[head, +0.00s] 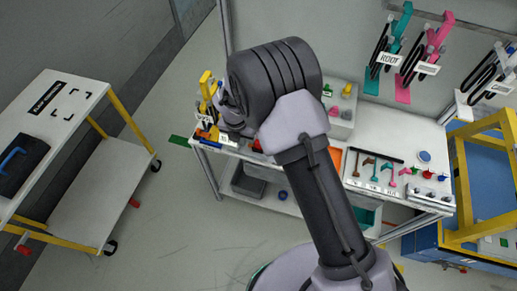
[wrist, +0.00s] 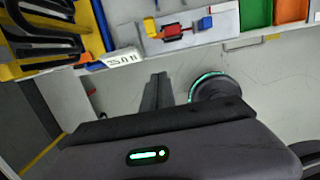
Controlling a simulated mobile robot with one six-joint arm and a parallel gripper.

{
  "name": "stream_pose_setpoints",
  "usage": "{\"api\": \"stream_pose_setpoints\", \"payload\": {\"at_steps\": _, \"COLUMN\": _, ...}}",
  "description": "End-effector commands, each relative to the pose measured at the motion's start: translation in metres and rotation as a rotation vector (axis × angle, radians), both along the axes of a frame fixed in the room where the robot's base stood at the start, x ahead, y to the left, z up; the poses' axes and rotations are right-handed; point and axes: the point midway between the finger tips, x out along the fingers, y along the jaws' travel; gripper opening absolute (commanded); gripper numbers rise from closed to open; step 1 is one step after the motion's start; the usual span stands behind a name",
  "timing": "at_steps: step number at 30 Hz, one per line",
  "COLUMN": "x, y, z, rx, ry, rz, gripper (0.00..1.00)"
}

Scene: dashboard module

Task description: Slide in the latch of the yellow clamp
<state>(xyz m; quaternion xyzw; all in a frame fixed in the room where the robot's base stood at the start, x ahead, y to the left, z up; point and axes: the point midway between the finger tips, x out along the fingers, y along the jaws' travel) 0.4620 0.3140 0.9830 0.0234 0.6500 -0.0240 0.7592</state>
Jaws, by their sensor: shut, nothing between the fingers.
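A yellow clamp-like part (head: 207,84) stands at the left end of the workbench in the head view. In the wrist view, yellow parts with black loops (wrist: 14,70) and a white label (wrist: 122,57) fill the upper left corner. I cannot make out a latch on it. My gripper (wrist: 160,76) is shut and empty in the wrist view. It points at the grey area in front of the bench edge, to the right of the yellow parts and apart from them. In the head view my arm hides most of my gripper.
A small yellow, red and blue assembly (wrist: 174,31) lies on a grey plate on the bench. Green (wrist: 257,12) and orange bins (wrist: 291,10) are to its right. A white cart (head: 82,165) stands at left, with open floor between. Teal and pink tools (head: 433,42) hang on the wall.

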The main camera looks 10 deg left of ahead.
Motion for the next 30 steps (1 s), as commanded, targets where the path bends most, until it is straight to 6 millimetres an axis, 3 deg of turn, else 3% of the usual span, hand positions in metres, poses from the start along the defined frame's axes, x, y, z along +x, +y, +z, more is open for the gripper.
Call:
{"api": "stream_pose_setpoints", "payload": {"at_steps": 13, "x": 0.013, "y": -0.004, "z": -0.097, "rx": -0.003, "ry": 0.005, "rz": -0.010, "gripper": 0.00}}
{"api": "stream_pose_setpoints", "payload": {"at_steps": 15, "x": 0.028, "y": -0.004, "z": -0.085, "rx": 0.001, "ry": 0.001, "rz": -0.012, "gripper": 0.00}}
{"api": "stream_pose_setpoints", "payload": {"at_steps": 20, "x": 0.044, "y": -0.006, "z": -0.076, "rx": -0.001, "ry": 0.003, "rz": -0.010, "gripper": 0.00}}
{"api": "stream_pose_setpoints", "payload": {"at_steps": 30, "x": 0.048, "y": -0.006, "z": -0.073, "rx": -0.001, "ry": 0.004, "rz": -0.010, "gripper": 0.00}}
